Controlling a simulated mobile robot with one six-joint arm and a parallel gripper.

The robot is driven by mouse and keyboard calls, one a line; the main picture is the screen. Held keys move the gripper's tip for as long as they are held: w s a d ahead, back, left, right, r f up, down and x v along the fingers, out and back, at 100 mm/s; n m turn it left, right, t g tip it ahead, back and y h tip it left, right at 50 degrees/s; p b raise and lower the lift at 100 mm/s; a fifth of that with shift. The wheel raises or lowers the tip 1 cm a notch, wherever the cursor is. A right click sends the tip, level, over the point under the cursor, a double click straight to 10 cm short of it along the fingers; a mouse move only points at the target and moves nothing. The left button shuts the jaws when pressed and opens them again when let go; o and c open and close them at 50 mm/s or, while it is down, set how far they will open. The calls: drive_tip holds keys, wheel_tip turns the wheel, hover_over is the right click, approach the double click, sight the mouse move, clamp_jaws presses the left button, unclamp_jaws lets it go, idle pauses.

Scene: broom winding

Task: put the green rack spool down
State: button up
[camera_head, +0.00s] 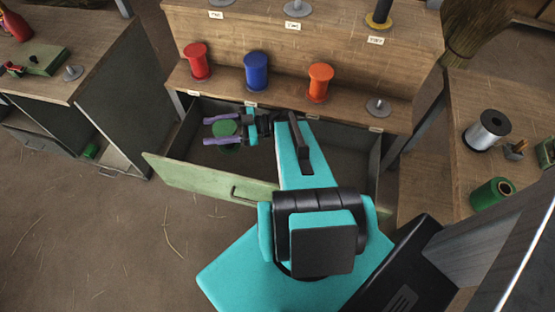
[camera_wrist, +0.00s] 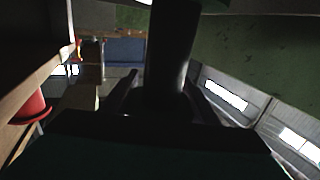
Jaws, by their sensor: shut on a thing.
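My gripper (camera_head: 216,131), with purple fingers, reaches left over the open drawer (camera_head: 200,184) of the wooden bench. It is shut on a green spool (camera_head: 225,129), whose round top shows between the fingers. In the wrist view the dark upright core of the held spool (camera_wrist: 168,60) stands between the fingers, with a green edge at the top. The spool looks upright; whether it touches the drawer floor I cannot tell.
Red (camera_head: 197,62), blue (camera_head: 256,71) and orange (camera_head: 320,82) spools stand on the lower shelf, left of a bare grey peg (camera_head: 378,107). Another green spool (camera_head: 492,194) and a silver spool (camera_head: 487,131) are on the right table. The drawer's right part looks clear.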

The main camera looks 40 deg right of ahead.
drive_tip(key=s, duration=0.1)
drive_tip(key=s+f, duration=0.1)
drive_tip(key=s, duration=0.1)
drive_tip(key=s+p, duration=0.1)
drive_tip(key=shift+s+d+f, duration=0.1)
drive_tip(key=shift+s+f, duration=0.05)
drive_tip(key=shift+f, duration=0.25)
wheel_tip(320, 180, down, 6)
drive_tip(key=b, duration=0.6)
drive_tip(key=shift+f, duration=0.25)
idle(0.4)
drive_tip(key=shift+s+f, duration=0.1)
drive_tip(key=shift+f, duration=1.55)
drive_tip(key=shift+f+b, duration=0.6)
drive_tip(key=shift+b, duration=1)
